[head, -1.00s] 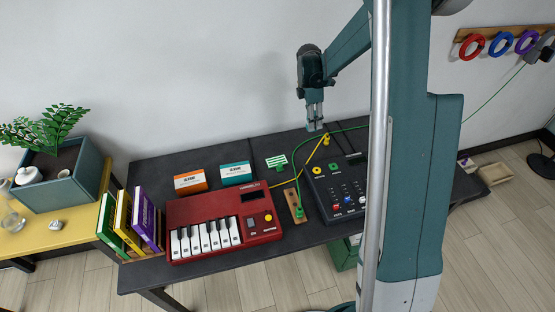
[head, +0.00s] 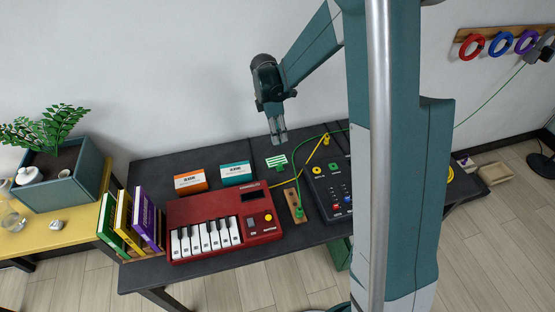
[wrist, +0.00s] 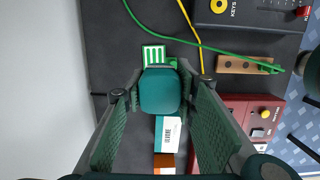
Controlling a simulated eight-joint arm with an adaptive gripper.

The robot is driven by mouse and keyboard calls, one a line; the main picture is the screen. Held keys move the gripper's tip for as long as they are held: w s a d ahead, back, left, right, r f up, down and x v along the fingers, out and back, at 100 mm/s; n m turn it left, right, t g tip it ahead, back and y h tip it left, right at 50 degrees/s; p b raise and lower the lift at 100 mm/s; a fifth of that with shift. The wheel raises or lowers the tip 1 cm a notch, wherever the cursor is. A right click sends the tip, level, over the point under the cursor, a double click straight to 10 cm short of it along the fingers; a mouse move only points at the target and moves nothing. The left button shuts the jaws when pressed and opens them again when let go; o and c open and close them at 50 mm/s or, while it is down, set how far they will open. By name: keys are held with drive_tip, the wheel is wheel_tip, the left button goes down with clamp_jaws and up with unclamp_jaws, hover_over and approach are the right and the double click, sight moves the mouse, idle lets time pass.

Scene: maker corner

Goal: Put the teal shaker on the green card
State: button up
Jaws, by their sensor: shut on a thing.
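The teal shaker (wrist: 160,91) sits between the fingers of my gripper (wrist: 163,86) in the wrist view, and the gripper is shut on it. In the head view my gripper (head: 278,136) points down, above the back of the dark table. I cannot clearly make out the shaker there. The green card (head: 276,162), with white stripes, lies on the table just below the gripper. In the wrist view the green card (wrist: 154,55) shows just beyond the shaker, partly covered by it.
A teal-and-white box (head: 236,174) and an orange-and-white box (head: 190,182) stand left of the card. A red keyboard (head: 217,228) lies in front. A green cable (head: 309,146), a yellow cable (head: 312,152) and a black mixer (head: 329,187) are to the right.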

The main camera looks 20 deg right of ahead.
drive_tip(key=shift+f, duration=0.1)
hover_over(278, 161)
drive_tip(key=s, duration=0.1)
wheel_tip(278, 161, down, 6)
drive_tip(key=shift+a+b, duration=0.3)
drive_tip(key=shift+b, duration=0.1)
drive_tip(key=shift+s+f, duration=0.1)
drive_tip(key=shift+f, duration=0.05)
drive_tip(key=shift+f, duration=1.75)
drive_tip(key=shift+f+b, duration=0.6)
drive_tip(key=shift+b, duration=0.2)
drive_tip(key=o, duration=0.9)
